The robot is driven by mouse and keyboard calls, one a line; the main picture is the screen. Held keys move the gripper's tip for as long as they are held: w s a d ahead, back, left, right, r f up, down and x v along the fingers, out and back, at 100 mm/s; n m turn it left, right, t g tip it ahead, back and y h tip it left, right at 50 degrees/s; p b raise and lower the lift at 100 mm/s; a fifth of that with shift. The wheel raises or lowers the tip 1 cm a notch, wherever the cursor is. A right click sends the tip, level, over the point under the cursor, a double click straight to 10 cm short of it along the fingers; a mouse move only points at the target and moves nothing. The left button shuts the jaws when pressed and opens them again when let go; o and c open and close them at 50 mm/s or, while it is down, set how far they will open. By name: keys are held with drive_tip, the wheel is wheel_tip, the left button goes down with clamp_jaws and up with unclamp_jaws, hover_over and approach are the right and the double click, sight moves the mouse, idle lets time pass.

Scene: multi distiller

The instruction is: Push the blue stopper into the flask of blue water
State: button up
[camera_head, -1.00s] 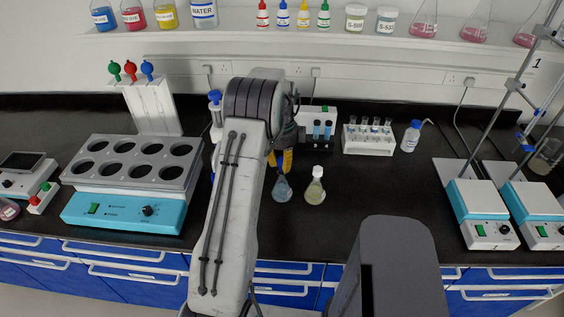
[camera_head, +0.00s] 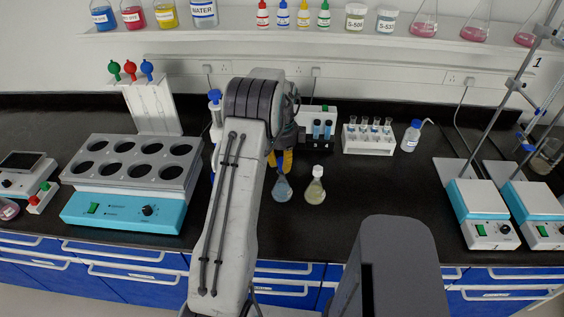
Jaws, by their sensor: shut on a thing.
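The flask of blue water (camera_head: 282,190) stands upright on the black bench, just right of my arm. My gripper (camera_head: 281,162), with yellow fingers, is directly above the flask's neck and hides its mouth. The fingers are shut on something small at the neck.
A second flask with yellowish liquid and a white top (camera_head: 316,188) stands close on the right. Behind are a tube rack (camera_head: 368,146) and a wash bottle (camera_head: 411,137). A teal heating block (camera_head: 122,212) is at left. Bench right of the flasks is clear.

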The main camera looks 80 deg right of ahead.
drive_tip(key=shift+f+b, duration=0.9)
drive_tip(key=shift+f, duration=0.4)
idle(0.4)
drive_tip(key=o, duration=0.8)
drive_tip(key=shift+r, duration=0.1)
wheel_tip(320, 180, up, 12)
drive_tip(key=shift+f, duration=0.1)
idle(0.9)
